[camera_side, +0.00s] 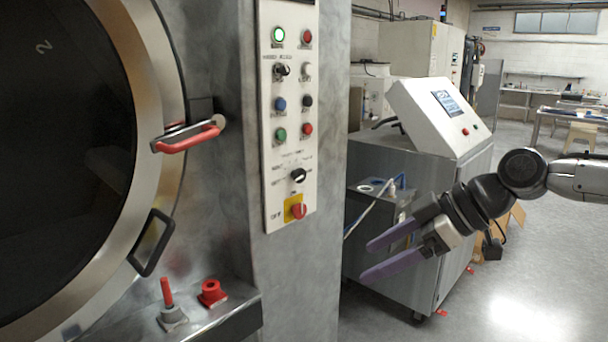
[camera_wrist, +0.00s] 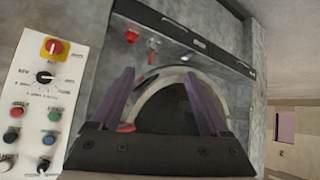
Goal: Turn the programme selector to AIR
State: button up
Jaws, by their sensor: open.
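The programme selector (camera_side: 298,175) is a black rotary knob on the white control panel (camera_side: 288,110), just above a red switch on a yellow plate. It also shows in the wrist view (camera_wrist: 44,77) at the left, where the panel appears upside down. Small labels surround the knob, but they are too blurred to read, so I cannot tell which one it points at. My gripper (camera_side: 368,260) has two purple fingers, open and empty. It is right of the panel, lower than the selector and clear of it. Its fingers also show in the wrist view (camera_wrist: 160,74).
Push buttons and two smaller knobs sit higher on the panel. The red-and-yellow switch (camera_side: 298,211) is close below the selector. Left are the round door (camera_side: 150,90), its red handle (camera_side: 187,138) and a ledge with red fittings (camera_side: 212,293). A grey cabinet (camera_side: 400,230) stands behind my gripper.

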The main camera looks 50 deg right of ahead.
jog(key=w+d+r+t, duration=0.2)
jog(key=w+d+r, duration=0.15)
jog(key=w, duration=0.35)
jog(key=w+d+r+t, duration=0.2)
jog(key=w+r, duration=0.2)
jog(key=w, duration=0.3)
jog(key=m+h, duration=0.4)
jog(key=m, duration=0.2)
send_near(302, 173)
jog(key=shift+t, duration=0.3)
jog(key=x, duration=0.9)
jog(key=shift+a+f, duration=0.1)
jog(key=shift+f, duration=0.25)
jog(key=shift+s, duration=0.1)
jog(key=shift+c, duration=0.3)
grip_shut()
jog(key=shift+y, duration=0.3)
